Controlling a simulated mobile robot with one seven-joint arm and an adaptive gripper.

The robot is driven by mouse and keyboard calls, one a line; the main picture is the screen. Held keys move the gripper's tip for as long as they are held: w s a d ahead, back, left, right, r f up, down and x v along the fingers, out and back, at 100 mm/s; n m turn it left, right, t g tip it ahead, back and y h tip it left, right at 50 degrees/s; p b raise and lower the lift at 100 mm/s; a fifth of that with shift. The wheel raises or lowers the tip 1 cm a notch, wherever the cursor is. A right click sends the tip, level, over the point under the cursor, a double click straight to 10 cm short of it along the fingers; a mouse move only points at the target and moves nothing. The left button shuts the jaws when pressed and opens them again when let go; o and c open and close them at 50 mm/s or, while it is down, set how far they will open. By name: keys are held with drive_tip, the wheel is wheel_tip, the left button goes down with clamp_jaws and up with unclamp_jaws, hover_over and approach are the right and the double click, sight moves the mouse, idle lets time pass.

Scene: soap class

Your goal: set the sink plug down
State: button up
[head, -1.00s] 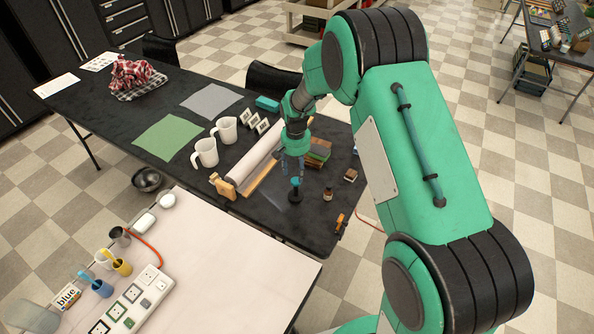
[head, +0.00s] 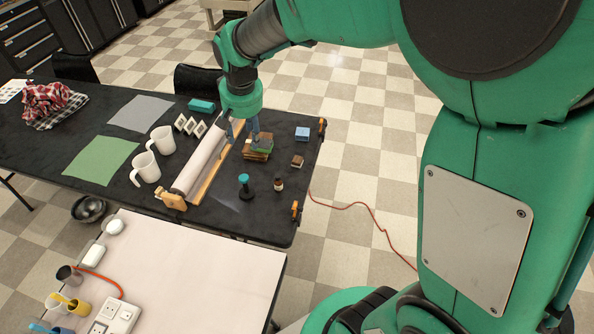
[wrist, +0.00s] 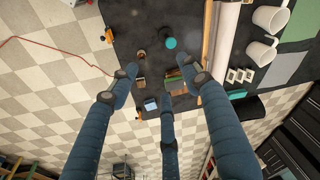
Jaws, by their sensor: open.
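What looks like the sink plug (head: 245,186), a small piece with a teal top and a dark base, stands upright on the black table (head: 225,215). Its round teal top also shows in the wrist view (wrist: 170,43). My gripper (head: 245,133) is open and empty, above and behind the plug, apart from it. In the wrist view its three blue fingers (wrist: 163,85) are spread with nothing between them.
A paper roll (head: 205,160) lies left of the plug. A small brown bottle (head: 279,184) stands close on its right. Stacked blocks (head: 257,153) sit below my gripper. White mugs (head: 145,168) stand farther left. A pale table (head: 190,265) is in front.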

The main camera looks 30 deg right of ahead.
drive_tip(key=s+r+t, duration=0.1)
drive_tip(key=s+r, duration=0.3)
drive_tip(key=s, duration=0.5)
drive_tip(key=s+r+n+t, duration=0.1)
drive_tip(key=s+r, duration=0.3)
drive_tip(key=s, duration=0.6)
drive_tip(key=s+r+n+t, duration=0.1)
drive_tip(key=s+r, duration=0.3)
drive_tip(key=s, duration=0.5)
drive_tip(key=shift+s+d, duration=0.2)
drive_tip(key=shift+o, duration=0.3)
drive_tip(key=shift+r, duration=0.15)
